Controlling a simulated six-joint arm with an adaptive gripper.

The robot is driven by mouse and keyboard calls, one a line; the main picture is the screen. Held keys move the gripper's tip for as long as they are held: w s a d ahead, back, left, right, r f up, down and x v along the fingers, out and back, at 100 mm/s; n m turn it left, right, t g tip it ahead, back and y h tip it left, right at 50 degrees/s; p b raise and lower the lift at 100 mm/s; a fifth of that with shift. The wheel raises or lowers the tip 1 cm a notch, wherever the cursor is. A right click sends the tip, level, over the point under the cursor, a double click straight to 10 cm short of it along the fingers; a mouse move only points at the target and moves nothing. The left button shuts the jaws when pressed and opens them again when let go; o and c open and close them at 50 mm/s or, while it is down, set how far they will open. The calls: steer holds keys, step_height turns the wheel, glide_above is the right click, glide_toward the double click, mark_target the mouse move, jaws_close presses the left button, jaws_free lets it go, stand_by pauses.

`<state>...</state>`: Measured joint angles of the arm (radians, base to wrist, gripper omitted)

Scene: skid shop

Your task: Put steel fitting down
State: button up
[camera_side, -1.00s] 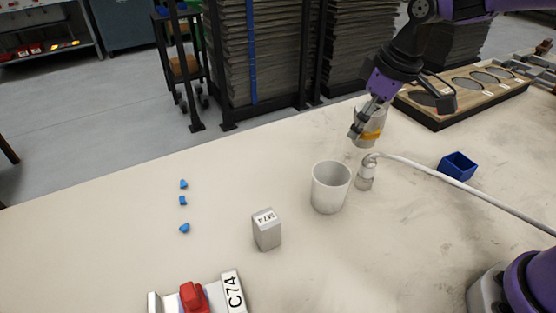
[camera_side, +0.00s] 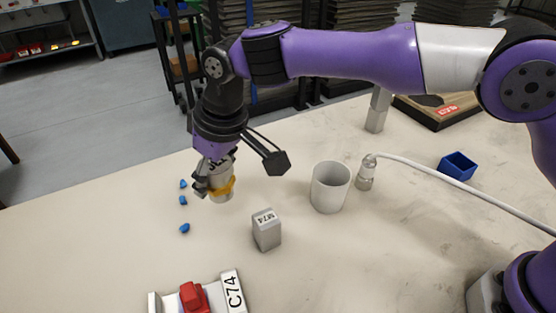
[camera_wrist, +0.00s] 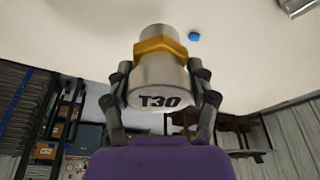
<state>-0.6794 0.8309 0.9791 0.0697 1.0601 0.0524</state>
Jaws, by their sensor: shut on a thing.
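The steel fitting is a silvery cylinder with a yellow-brass hex band; the wrist view shows it (camera_wrist: 158,80) with "T30" marked on its face. In the side view the fitting (camera_side: 221,184) hangs over the left part of the bench. My gripper (camera_side: 212,180) is shut on it, with a finger on each side of the body in the wrist view (camera_wrist: 160,98). The fitting appears to be above the bench surface, just right of several small blue pieces (camera_side: 183,201). The exact height above the bench is hard to tell.
A grey block marked "M74" (camera_side: 266,230) stands to the front right. A white cup (camera_side: 330,187), a corded fitting (camera_side: 366,173) and a blue box (camera_side: 458,165) are farther right. A "C74" holder with a red part (camera_side: 194,298) is at the front.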

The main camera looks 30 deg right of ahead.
steer(key=w+f, duration=0.1)
steer(key=w+d+f, duration=0.1)
steer(key=w, duration=0.1)
steer(key=w+d+f, duration=0.1)
steer(key=w, duration=0.1)
steer(key=shift+d+f, duration=0.2)
steer(key=shift+d, duration=0.05)
steer(key=shift+f, duration=1.95)
steer(key=shift+f, duration=0.15)
steer(key=o, duration=1.3)
